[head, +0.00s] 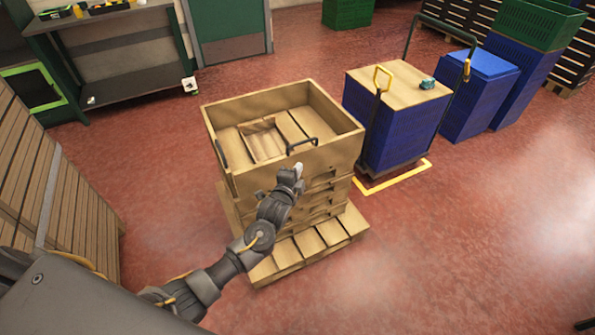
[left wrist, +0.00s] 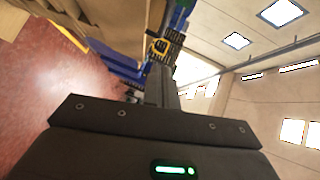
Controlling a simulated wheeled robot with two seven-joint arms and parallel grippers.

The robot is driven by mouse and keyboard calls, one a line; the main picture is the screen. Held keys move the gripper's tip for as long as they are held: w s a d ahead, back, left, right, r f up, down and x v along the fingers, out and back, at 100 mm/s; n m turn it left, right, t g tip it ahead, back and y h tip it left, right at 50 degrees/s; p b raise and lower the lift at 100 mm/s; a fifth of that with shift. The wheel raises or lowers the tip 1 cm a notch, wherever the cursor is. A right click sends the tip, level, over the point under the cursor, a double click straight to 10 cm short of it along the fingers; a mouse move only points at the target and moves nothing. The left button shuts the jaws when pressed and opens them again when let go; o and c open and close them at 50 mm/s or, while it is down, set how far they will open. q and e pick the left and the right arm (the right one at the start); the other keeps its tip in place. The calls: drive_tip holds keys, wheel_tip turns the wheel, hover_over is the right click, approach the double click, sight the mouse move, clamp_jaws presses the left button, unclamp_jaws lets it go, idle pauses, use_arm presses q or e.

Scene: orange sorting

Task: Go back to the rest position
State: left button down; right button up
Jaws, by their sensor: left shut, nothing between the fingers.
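My left arm reaches in from the lower left in the head view. My left gripper (head: 292,176) is shut and empty, in front of the near right side of a wooden crate (head: 345,145). Whether it touches the crate I cannot tell. The left wrist view shows the dark gripper body (left wrist: 160,125) with its fingers together, pointing away into the room. My right gripper is in neither view.
The crate tops a stack on a wooden pallet (head: 315,240); a small wooden box (head: 262,143) lies inside. A blue cart (head: 395,135) with a wooden top stands to the right, blue bins (head: 477,95) behind it. Wooden slats (head: 45,185) stand left.

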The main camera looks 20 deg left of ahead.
use_arm(q)
drive_tip(key=shift+s, duration=0.15)
drive_tip(key=s+a+f+n+g, duration=0.1)
drive_tip(key=s+f+n+g, duration=0.3)
drive_tip(key=f, duration=0.6)
drive_tip(key=s+a+f+n+g, duration=0.1)
drive_tip(key=s+a+f+n, duration=0.15)
drive_tip(key=s+f, duration=0.6)
drive_tip(key=s+a+f+n+g, duration=0.15)
drive_tip(key=s+f+n, duration=0.25)
drive_tip(key=f, duration=0.8)
drive_tip(key=s+f+n+g, duration=0.1)
drive_tip(key=s+f+g, duration=0.2)
drive_tip(key=s, duration=1)
drive_tip(key=s+a+f+n+g, duration=0.1)
drive_tip(key=s+f, duration=0.6)
drive_tip(key=s, duration=0.7)
drive_tip(key=s+f+n+g, duration=0.1)
drive_tip(key=s+f+g, duration=0.3)
drive_tip(key=s, duration=0.9)
drive_tip(key=shift+s+a+f+g, duration=0.2)
drive_tip(key=shift+s+f+g, duration=0.15)
drive_tip(key=shift+f, duration=0.6)
